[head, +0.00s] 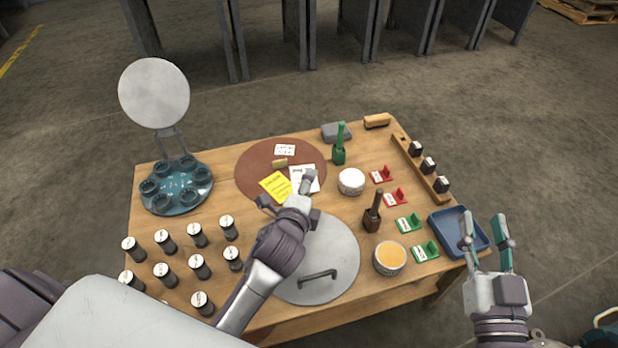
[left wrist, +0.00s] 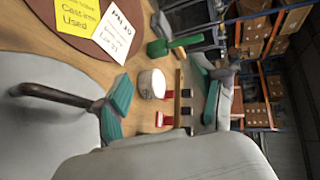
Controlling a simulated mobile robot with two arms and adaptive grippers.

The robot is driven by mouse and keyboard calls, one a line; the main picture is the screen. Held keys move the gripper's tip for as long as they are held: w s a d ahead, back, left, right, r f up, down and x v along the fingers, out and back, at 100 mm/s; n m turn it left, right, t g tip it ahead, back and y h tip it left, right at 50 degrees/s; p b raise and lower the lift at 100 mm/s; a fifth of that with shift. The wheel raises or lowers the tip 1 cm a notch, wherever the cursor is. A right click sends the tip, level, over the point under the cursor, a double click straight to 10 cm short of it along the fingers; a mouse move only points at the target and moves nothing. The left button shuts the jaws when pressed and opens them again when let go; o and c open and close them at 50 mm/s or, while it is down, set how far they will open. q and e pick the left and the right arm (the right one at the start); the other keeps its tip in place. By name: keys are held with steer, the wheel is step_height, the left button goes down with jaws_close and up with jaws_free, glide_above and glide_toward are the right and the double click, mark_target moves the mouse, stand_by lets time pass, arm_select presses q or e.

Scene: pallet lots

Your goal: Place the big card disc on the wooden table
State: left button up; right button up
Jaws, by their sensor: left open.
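A large reddish-brown disc (head: 250,173) lies flat on the wooden table (head: 222,188) at the back middle, with notes and cards on it. A large grey disc (head: 340,245) with a dark bar handle (head: 318,275) lies at the front middle; both also show in the left wrist view. I cannot tell for sure which is the card disc. My left gripper (head: 287,190) is open above the border between the two discs, and my wrist hides part of the grey one. My right gripper (head: 484,222) is open and empty, off the table's right edge by the blue tray.
A teal carousel (head: 176,187) with cups and a round pale plate stands left. Several dark canisters (head: 166,241) fill the front left. White tubs (head: 351,181), brushes, red and green holders and a blue tray (head: 447,222) crowd the right side.

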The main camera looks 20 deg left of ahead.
arm_select(q)
steer(key=s+d+r+n+t+h, duration=0.2)
steer(key=s+r+n+h, duration=0.1)
steer(key=s+r+n, duration=0.2)
steer(key=s+d+r+n+t+h, duration=0.2)
steer(key=s+r+n, duration=0.3)
steer(key=r+n, duration=0.4)
step_height(320, 180, up, 2)
steer(key=shift+s+d+r+n+t+h, duration=0.25)
steer(key=shift+d+n+t+h, duration=0.15)
steer(key=shift+h, duration=0.2)
steer(key=shift+w, duration=0.1)
